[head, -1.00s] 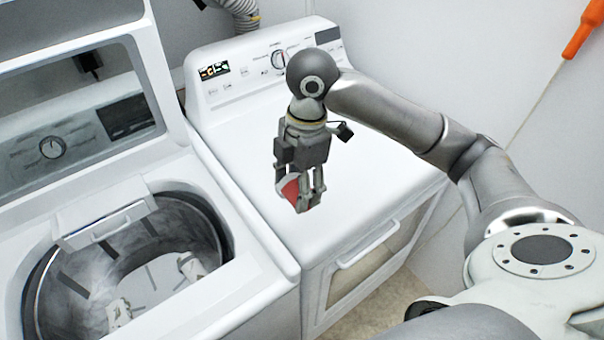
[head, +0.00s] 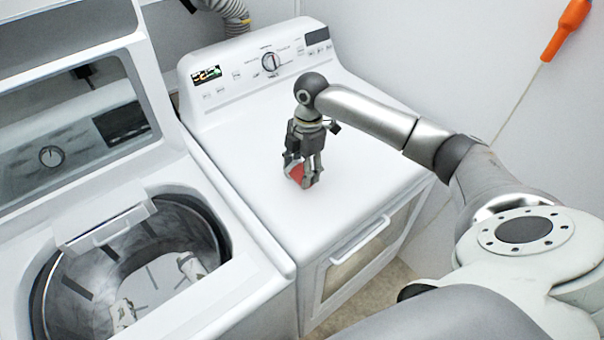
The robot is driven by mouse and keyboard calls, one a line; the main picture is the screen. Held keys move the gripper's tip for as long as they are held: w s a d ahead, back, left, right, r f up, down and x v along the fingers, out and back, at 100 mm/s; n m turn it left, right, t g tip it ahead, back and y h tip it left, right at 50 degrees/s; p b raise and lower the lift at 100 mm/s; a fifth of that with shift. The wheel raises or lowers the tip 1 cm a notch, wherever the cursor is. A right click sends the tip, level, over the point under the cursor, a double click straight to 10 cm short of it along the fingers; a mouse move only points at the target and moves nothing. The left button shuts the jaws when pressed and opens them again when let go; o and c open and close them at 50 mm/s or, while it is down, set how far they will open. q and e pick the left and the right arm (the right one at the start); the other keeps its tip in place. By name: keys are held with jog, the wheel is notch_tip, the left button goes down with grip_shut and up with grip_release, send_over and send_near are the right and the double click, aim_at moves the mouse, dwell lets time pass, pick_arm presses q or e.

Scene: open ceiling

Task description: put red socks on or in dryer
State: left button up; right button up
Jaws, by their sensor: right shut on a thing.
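The red socks (head: 298,173) show as a small red patch between the fingers of my right gripper (head: 302,180), which is shut on them. Most of the socks is hidden by the fingers. The gripper points down over the white top of the dryer (head: 255,160), near its middle. The socks are at or just above the top; I cannot tell whether they touch it. The dryer's front door, with a handle and window, is closed. My left gripper is not in view.
The washer (head: 250,295) stands open to the left of the dryer, with light items (head: 122,312) in its drum. A grey hose (head: 232,14) is behind. An orange object (head: 567,28) hangs on the right wall. The dryer's top around the gripper is clear.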

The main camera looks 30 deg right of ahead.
jog(key=shift+w+d+f, duration=0.2)
jog(key=shift+f, duration=0.1)
notch_tip(320, 180, down, 2)
jog(key=shift+f+p, duration=0.1)
jog(key=shift+p, duration=0.85)
jog(key=shift+f, duration=0.45)
jog(key=shift+f, duration=0.1)
jog(key=o, duration=1)
